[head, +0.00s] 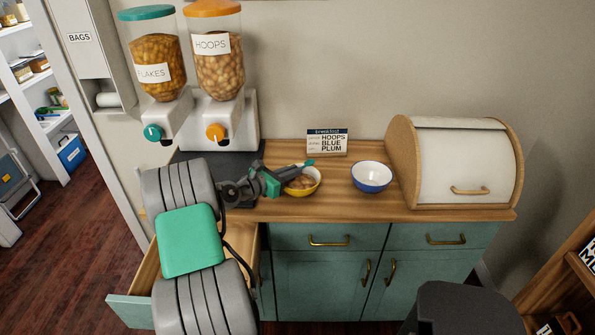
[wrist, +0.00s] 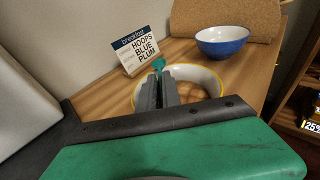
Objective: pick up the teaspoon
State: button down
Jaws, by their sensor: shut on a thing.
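My gripper (head: 292,168) is shut and reaches over the yellow bowl (head: 318,183). A small teal end of the teaspoon (head: 309,162) sticks out at its fingertips; the rest of it is hidden. In the wrist view, the gripper fingers (wrist: 158,90) are together, with the teal end (wrist: 159,64) just beyond them. The yellow-rimmed bowl (wrist: 222,86) is behind and beside the fingers and holds brown cereal. I cannot tell whether the spoon touches the bowl or its contents.
A blue bowl (head: 372,178) stands to the right, then a bread bin (head: 460,160). A breakfast sign (head: 327,142) stands behind. Two cereal dispensers (head: 222,125) are at the left. An open drawer (head: 133,311) juts out below my arm. Counter space in front of the bowls is clear.

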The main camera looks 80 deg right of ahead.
jog(key=shift+r, duration=0.55)
jog(key=s+a+r, duration=0.7)
jog(key=a+r, duration=0.4)
jog(key=r, duration=0.1)
jog(key=shift+s+a, duration=0.25)
jog(key=shift+a, duration=0.15)
